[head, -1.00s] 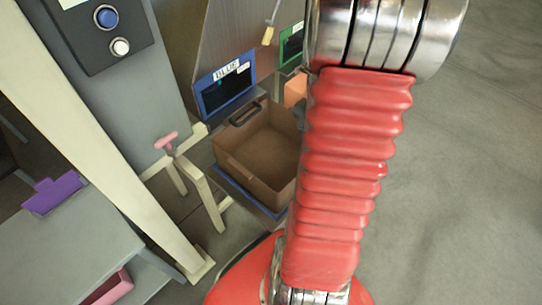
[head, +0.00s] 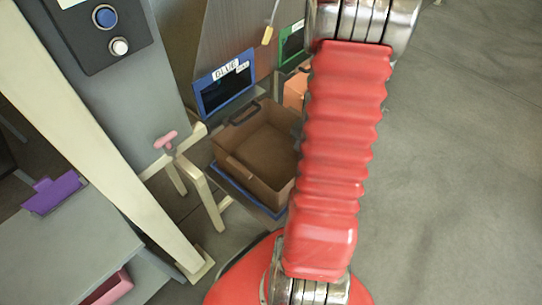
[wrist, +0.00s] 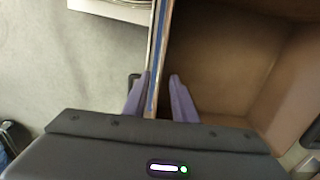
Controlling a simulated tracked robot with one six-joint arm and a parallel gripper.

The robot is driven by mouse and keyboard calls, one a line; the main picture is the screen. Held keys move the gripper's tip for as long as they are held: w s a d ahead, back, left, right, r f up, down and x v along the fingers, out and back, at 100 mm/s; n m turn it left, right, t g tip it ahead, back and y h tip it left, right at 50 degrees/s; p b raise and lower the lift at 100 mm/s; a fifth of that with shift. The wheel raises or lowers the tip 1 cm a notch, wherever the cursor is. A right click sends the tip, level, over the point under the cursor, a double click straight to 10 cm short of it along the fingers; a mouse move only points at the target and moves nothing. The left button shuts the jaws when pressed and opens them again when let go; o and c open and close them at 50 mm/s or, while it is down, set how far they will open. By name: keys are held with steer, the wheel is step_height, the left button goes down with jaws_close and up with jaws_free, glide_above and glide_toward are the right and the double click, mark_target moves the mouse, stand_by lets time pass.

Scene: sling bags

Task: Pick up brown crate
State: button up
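The brown crate (head: 262,150) is an open, empty-looking box with a dark handle (head: 244,113) on its far rim. It stands upright on a blue-edged stand (head: 250,197) in the head view, its right side hidden by my arm. In the wrist view the crate's inside (wrist: 225,70) fills the right half. My gripper (wrist: 160,95) is open there, with one purple-grey finger outside the crate's wall and one on the inner side. The wall and a blue edge run between them, with gaps visible. My gripper is not visible in the head view.
A blue-framed panel labelled BLUE (head: 225,82) stands behind the crate. An orange object (head: 295,90) is behind it to the right. A cream frame (head: 208,195) with a pink knob (head: 165,140) is at left. The floor at right (head: 460,170) is clear.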

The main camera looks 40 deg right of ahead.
step_height(320, 180, down, 5)
steer(key=shift+f, duration=0.1)
stand_by(0.7)
steer(key=shift+c, duration=0.3)
jaws_close()
stand_by(1.3)
